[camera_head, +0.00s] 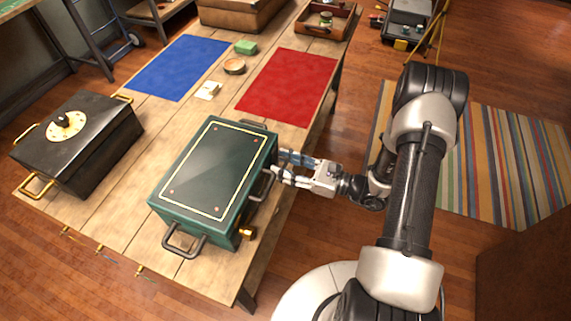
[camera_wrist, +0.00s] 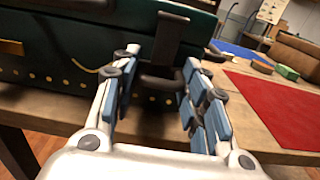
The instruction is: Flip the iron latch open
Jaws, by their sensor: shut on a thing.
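A dark green chest (camera_head: 215,165) with a gold-lined lid stands on the wooden table, its lid down. It also shows in the wrist view (camera_wrist: 75,45). The iron latch (camera_wrist: 172,35) is a dark strap on the chest's side wall, hanging down from the lid edge, with a dark lower part between my fingers. My gripper (camera_head: 282,166) is at the chest's right side. In the wrist view my gripper (camera_wrist: 161,68) has its blue-padded fingers on either side of the latch's lower part and is shut on it. The exact contact is partly hidden.
A brass padlock (camera_head: 247,233) hangs at the chest's near right side, and an iron handle (camera_head: 184,243) sticks out at its near end. A black box (camera_head: 85,150) stands at the left. A blue mat (camera_head: 178,66) and a red mat (camera_head: 288,86) lie farther back.

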